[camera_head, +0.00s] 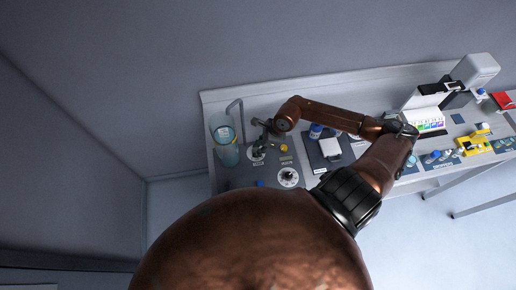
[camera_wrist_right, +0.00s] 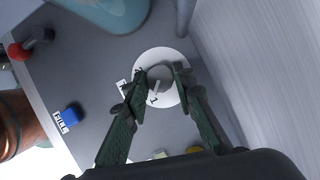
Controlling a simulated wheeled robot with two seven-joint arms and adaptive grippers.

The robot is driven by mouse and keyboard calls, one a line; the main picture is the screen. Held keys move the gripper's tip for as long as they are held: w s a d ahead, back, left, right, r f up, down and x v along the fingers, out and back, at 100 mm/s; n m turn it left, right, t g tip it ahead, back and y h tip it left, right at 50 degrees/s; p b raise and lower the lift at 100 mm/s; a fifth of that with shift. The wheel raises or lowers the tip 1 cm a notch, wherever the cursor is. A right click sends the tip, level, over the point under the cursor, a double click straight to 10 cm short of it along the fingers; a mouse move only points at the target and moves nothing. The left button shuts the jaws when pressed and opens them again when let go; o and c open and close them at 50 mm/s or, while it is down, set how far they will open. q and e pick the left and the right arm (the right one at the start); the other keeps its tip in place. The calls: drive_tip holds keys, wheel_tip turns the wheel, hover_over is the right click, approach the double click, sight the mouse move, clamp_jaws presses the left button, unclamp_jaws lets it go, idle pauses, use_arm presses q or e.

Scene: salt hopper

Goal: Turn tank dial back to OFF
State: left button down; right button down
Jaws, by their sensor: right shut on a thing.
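The tank dial is a white round plate with a grey knob; the plate (camera_wrist_right: 167,103) fills the middle of the right wrist view. It also shows in the head view (camera_head: 256,156), partly under my gripper. A "1" mark is visible by the knob; the rest of the scale is partly covered, so I cannot read the setting. My right gripper (camera_wrist_right: 160,76) is shut on the knob, one finger on each side. In the head view my right gripper (camera_head: 260,143) reaches down onto the dial. My left gripper is not in view.
A clear tank (camera_head: 226,150) stands left of the dial. A second white dial (camera_head: 288,178) lies nearer. A blue button (camera_wrist_right: 72,116) labelled FILL and a red knob (camera_wrist_right: 18,51) are nearby.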

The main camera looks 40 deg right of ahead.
drive_tip(key=m, duration=0.2)
drive_tip(key=m+t+h, duration=0.1)
drive_tip(key=m, duration=0.1)
drive_tip(key=shift+s+a+m+h, duration=0.1)
drive_tip(key=shift+a+m+h, duration=0.1)
drive_tip(key=shift+m+h, duration=0.15)
drive_tip(key=shift+m+h+b, duration=0.55)
drive_tip(key=shift+m+h, duration=0.1)
drive_tip(key=shift+m, duration=1.2)
drive_tip(key=c, duration=1.6)
unclamp_jaws()
drive_tip(key=shift+t, duration=0.3)
drive_tip(key=v, duration=1.2)
